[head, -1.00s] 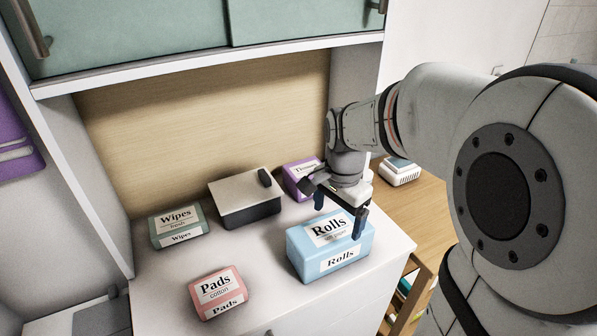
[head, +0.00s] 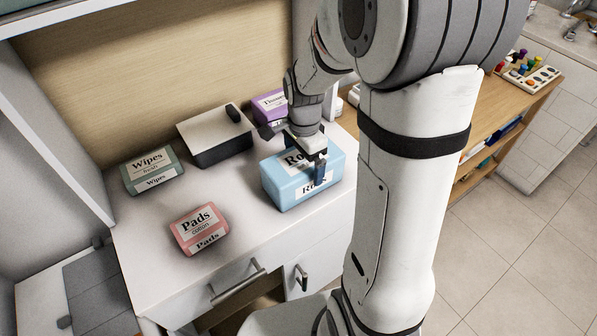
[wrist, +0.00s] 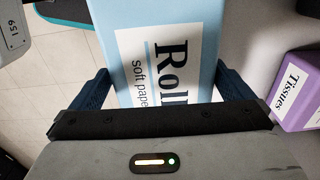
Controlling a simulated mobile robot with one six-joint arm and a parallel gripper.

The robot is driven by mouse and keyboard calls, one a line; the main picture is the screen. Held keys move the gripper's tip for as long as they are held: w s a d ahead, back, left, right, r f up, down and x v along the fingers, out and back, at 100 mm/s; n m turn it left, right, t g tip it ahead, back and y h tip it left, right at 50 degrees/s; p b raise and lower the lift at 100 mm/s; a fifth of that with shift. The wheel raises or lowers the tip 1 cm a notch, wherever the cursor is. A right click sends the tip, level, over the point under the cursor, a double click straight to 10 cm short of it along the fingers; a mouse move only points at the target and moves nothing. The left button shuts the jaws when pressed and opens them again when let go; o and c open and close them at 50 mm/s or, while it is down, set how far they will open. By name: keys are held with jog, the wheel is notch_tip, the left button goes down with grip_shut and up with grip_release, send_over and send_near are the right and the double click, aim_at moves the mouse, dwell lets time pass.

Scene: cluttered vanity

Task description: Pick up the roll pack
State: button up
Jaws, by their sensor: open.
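The roll pack (head: 283,190) is a light blue box with white "Rolls" labels, standing on the white counter near its right end. My gripper (head: 300,170) is over the pack, pointing down, with one dark finger in front of the pack's near face. In the wrist view, the pack (wrist: 205,28) lies between the two dark blue fingers of my gripper (wrist: 163,85). The fingers are spread wide on either side of it, and whether they touch it is unclear. My gripper hides part of the pack's top label in the head view.
A purple tissue box (head: 270,104) stands just behind the pack. A lidded dark box (head: 215,140), a green wipes pack (head: 153,170) and a pink pads pack (head: 199,230) stand to the left. The white counter (head: 150,255) is bare at the front left.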

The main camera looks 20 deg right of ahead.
jog(key=shift+c, duration=0.6)
jog(key=c, duration=0.8)
jog(key=shift+c, duration=0.2)
